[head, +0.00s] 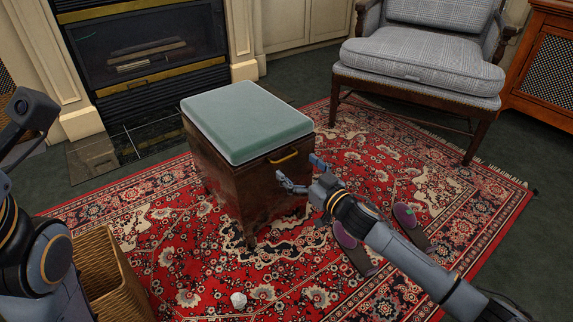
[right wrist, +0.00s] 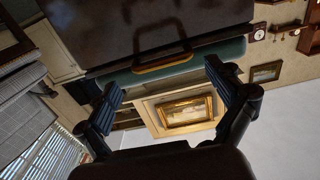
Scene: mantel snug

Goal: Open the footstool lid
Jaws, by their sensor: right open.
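The footstool (head: 240,185) is a dark brown wooden box on short legs, standing on the red rug. Its lid (head: 245,120) is a pale green cushion and lies flat and closed on top. A brass handle (head: 284,158) sits on the box side just below the cushion. My right gripper (head: 297,173) is open and empty, close to the handle and a little below it. In the right wrist view the handle (right wrist: 162,62) shows beyond the two spread fingers, apart from them. At the left edge of the head view, parts of my left arm show, but its gripper fingers do not.
A wicker basket (head: 110,275) stands at the lower left. Purple slippers (head: 345,232) lie on the rug (head: 450,190) under my right arm. A crumpled white ball (head: 238,300) lies in front. A plaid armchair (head: 420,62) stands behind right, a fireplace (head: 145,50) behind left.

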